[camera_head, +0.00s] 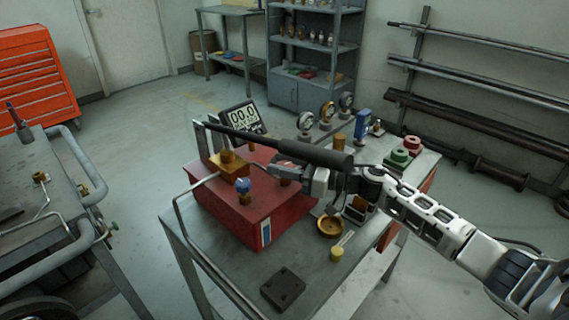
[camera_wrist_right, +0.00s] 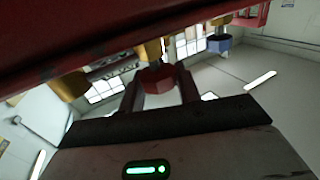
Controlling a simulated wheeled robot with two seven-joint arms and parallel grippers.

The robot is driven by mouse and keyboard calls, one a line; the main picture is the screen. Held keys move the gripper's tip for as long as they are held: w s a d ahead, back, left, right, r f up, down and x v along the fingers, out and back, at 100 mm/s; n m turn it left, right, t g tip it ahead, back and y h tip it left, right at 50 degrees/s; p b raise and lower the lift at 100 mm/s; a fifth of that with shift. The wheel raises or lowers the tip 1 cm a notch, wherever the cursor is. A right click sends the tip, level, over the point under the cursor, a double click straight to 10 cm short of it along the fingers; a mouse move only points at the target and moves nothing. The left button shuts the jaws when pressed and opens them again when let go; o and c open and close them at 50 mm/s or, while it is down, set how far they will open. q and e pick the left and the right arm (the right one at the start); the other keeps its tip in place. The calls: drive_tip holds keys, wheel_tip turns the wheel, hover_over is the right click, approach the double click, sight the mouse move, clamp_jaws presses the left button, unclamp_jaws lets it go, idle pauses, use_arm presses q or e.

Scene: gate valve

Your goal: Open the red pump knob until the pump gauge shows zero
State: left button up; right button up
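The red pump box (camera_head: 240,207) stands on the grey bench. Its digital gauge (camera_head: 243,117) reads 00.0. A black lever handle (camera_head: 300,149) runs across above the box, and a blue knob (camera_head: 243,185) sits on its top near the front. My right gripper (camera_head: 290,172) is low at the right side of the box, under the handle end. In the right wrist view the red knob (camera_wrist_right: 157,79) sits between the two fingers, which appear to touch it on both sides. In the head view the arm and handle largely hide this knob. My left gripper is out of view.
Dial gauges (camera_head: 306,121), a brass dish (camera_head: 330,227), a dark plate (camera_head: 283,288) and red and green valve parts (camera_head: 398,158) lie on the bench. A pipe-railed cart (camera_head: 50,235) stands at left. The floor between them is clear.

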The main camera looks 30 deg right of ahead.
use_arm(q)
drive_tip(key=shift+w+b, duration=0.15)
drive_tip(key=shift+b, duration=0.15)
use_arm(e)
drive_tip(key=shift+d+n+g+y, duration=0.1)
drive_tip(key=shift+n+g+y, duration=0.3)
drive_tip(key=shift+g+y, duration=0.1)
drive_tip(key=shift+n+g+y, duration=0.3)
drive_tip(key=n+g+y+b, duration=0.2)
drive_tip(key=g+b, duration=0.1)
drive_tip(key=shift+w+f+n, duration=0.1)
drive_tip(key=shift+n, duration=0.2)
drive_tip(key=n+g+y+b, duration=0.1)
drive_tip(key=g+b, duration=0.1)
drive_tip(key=g, duration=0.1)
drive_tip(key=shift+n, duration=0.4)
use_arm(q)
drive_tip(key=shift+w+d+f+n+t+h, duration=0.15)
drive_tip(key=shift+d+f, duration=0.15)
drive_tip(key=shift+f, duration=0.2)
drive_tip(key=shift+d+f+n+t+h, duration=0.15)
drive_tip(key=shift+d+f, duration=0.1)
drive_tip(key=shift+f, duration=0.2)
use_arm(e)
drive_tip(key=shift+g+y, duration=0.3)
drive_tip(key=o, duration=1)
